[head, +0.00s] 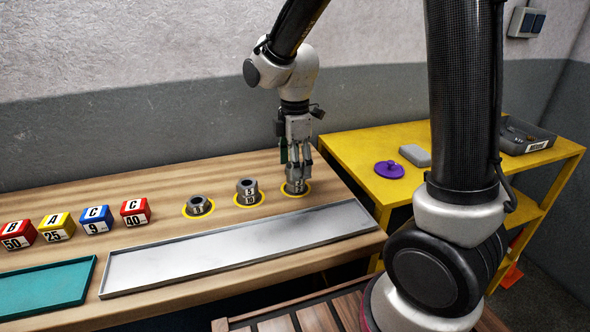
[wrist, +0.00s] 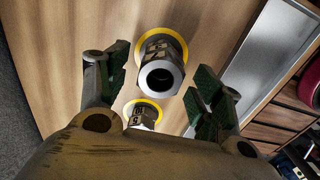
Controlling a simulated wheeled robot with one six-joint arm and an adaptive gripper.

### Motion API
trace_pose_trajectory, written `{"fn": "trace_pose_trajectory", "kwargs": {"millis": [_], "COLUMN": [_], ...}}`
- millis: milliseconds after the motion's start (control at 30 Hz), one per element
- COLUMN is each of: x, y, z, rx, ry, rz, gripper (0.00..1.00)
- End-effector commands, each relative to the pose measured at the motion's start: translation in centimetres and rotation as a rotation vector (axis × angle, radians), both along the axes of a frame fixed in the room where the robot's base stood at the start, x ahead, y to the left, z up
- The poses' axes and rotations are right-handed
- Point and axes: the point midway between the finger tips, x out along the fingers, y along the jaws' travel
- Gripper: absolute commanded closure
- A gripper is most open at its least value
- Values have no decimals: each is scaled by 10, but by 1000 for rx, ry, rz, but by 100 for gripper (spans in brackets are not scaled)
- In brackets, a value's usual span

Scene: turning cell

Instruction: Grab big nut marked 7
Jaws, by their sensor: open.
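My gripper (head: 297,168) points down over the rightmost grey nut (head: 294,188), which stands on a yellow ring on the wooden bench. In the wrist view this tall nut (wrist: 160,78) shows its round hole between my two open, green-padded fingers, with a gap on either side. Its black-on-pale label is partly hidden, and I cannot read the number surely. A middle nut (head: 247,192), apparently with a 5 on its upper label, stands to its left. It also shows lower in the wrist view (wrist: 141,118). A lower, wider nut (head: 198,206) sits farther left, its mark unclear.
A long metal tray (head: 190,262) lies in front of the nuts, with a teal tray (head: 45,288) to its left. Several lettered, numbered blocks (head: 97,219) stand at left. A yellow table (head: 350,150) at right holds a purple lidlike piece (head: 389,169) and a dark bin (head: 528,137).

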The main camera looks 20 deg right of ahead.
Motion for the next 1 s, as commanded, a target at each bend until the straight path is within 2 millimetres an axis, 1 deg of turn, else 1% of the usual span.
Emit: {"fn": "trace_pose_trajectory", "kwargs": {"millis": [67,100,267,300,400,600,700,767,1000], "x": [0,0,0,0,0,0,0,1,1], "y": [0,0,0,0,0,0,0,0,0], "z": [0,0,0,0,0,1,7,15,66], "rx": [0,0,0,0,0,0,1,2,2], "ry": [0,0,0,0,0,0,-2,-4,-4], "rz": [0,0,0,0,0,0,0,0,0], "gripper": [34,38,67,74,89,89,89,89,89]}}
